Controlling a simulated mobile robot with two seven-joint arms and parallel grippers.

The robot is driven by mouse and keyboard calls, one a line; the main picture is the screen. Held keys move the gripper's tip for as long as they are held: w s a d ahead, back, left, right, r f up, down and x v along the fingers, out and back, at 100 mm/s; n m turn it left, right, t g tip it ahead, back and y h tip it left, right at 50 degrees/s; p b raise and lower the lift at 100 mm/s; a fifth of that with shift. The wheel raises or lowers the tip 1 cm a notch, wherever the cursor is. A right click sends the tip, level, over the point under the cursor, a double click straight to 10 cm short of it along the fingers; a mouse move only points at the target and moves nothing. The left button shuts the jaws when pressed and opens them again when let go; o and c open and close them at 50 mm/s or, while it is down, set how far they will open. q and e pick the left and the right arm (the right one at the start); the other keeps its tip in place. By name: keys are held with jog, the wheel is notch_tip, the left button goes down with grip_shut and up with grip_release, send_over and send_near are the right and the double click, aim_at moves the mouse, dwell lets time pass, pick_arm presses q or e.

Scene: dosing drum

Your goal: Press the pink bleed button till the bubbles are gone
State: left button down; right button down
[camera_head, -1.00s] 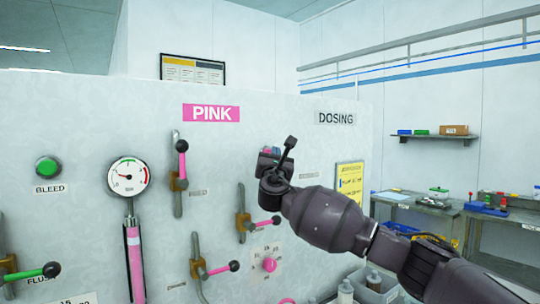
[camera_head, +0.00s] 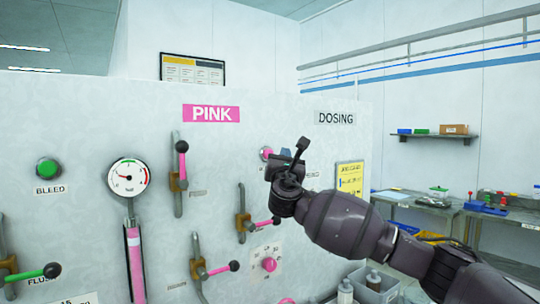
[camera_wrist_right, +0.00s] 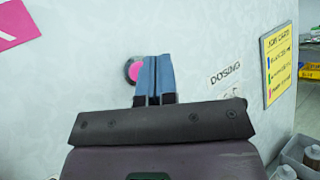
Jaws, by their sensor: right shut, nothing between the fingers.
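The pink round button (camera_head: 266,153) is on the white panel, right of the PINK sign; its label is mostly hidden by my right gripper. My right gripper (camera_head: 285,154) is just right of the button in the head view, shut and empty. In the right wrist view the blue fingers (camera_wrist_right: 154,80) are together and overlap the right edge of the pink button (camera_wrist_right: 134,71). I cannot tell whether they touch it. A pink-filled tube (camera_head: 134,258) hangs below a gauge (camera_head: 129,177); no bubbles can be made out in it. My left gripper is not in view.
A green button (camera_head: 48,168) labelled BLEED is at the panel's left. A yellow notice (camera_head: 349,184) is to the right.

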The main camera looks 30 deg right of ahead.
jog(key=shift+s, duration=0.85)
dwell(2.9)
